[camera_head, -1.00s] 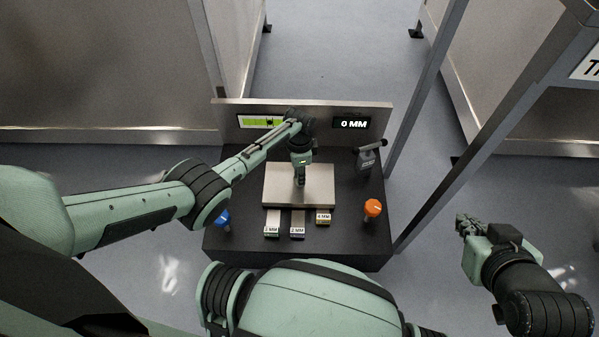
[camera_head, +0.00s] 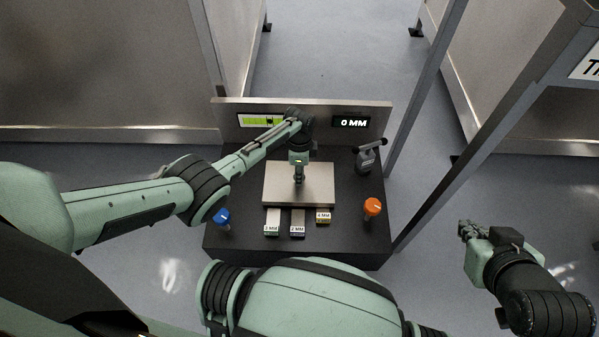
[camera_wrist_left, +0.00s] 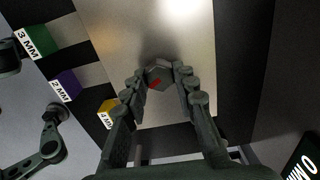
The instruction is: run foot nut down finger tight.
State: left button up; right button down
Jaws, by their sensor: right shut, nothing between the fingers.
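The foot nut (camera_wrist_left: 160,76) is a dark hexagonal piece with a red mark, over the pale metal plate (camera_wrist_left: 185,35) in the left wrist view. My left gripper (camera_head: 299,180) points straight down at the plate's middle in the head view, hiding the nut there. In the left wrist view the fingertips of the left gripper (camera_wrist_left: 162,72) flank the nut closely on both sides. I cannot tell whether they press on it. My right gripper (camera_head: 472,228) is shut and empty, off to the right of the bench.
The black bench (camera_head: 345,225) carries labelled blocks along the plate's front edge, a blue knob (camera_head: 221,216), an orange knob (camera_head: 372,207) and a dark grey handled tool (camera_head: 367,158). Behind, a panel holds a green level display (camera_head: 258,121) and a readout showing 0 MM (camera_head: 351,122). A metal post stands at right.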

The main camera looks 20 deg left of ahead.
pick_arm(q)
jog(key=o, duration=0.5)
jog(key=shift+r, duration=0.1)
notch_tip(320, 180, up, 12)
jog(key=shift+f, duration=0.1)
dwell(0.7)
